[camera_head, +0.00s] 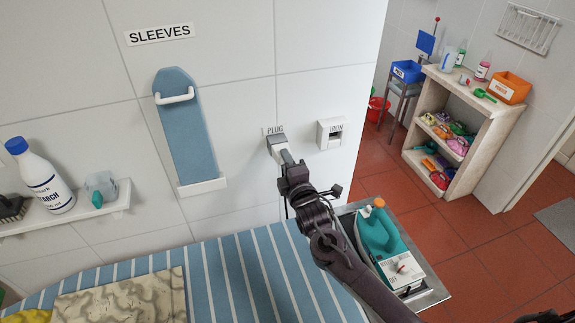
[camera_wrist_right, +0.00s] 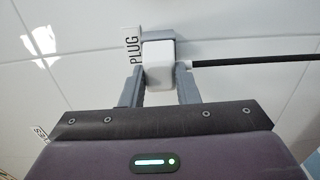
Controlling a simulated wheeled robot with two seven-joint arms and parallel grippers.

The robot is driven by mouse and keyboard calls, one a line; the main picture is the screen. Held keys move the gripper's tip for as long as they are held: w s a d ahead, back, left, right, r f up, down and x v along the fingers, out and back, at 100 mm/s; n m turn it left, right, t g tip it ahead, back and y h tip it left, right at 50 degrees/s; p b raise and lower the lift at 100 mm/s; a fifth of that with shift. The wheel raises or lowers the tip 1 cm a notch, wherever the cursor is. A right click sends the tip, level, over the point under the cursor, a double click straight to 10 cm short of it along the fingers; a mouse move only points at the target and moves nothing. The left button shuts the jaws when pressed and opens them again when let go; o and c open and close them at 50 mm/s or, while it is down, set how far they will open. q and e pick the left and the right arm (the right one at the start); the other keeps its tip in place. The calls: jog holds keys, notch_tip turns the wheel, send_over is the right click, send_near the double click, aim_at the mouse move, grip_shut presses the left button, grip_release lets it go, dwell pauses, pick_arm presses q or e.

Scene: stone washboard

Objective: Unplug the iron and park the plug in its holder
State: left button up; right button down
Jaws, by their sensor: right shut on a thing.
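My right gripper (camera_head: 285,157) reaches up to the wall at the small grey holder (camera_head: 276,141) under the PLUG label. In the right wrist view the gripper (camera_wrist_right: 160,78) is shut on the white plug (camera_wrist_right: 157,67), one finger on each side. The plug sits against the grey holder (camera_wrist_right: 158,36); how deep it is seated I cannot tell. A black cord (camera_wrist_right: 255,60) leaves the plug to the right. The white wall socket (camera_head: 329,134) labelled IRON has nothing in it. The teal iron (camera_head: 379,231) rests on a metal stand at the board's right end. My left gripper is out of view.
The striped ironing board (camera_head: 240,270) lies below, with a stone slab (camera_head: 120,298) at left. A blue sleeve board (camera_head: 186,125) hangs on the wall. A shelf (camera_head: 110,206) holds a starch bottle (camera_head: 44,181). A cabinet (camera_head: 462,120) stands far right.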

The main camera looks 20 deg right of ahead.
jog(key=shift+r, duration=0.15)
jog(key=c, duration=1)
grip_release()
jog(key=shift+w, duration=0.1)
jog(key=s+b, duration=0.2)
jog(key=s, duration=0.5)
jog(key=shift+s+d, duration=0.1)
jog(key=shift+s, duration=0.3)
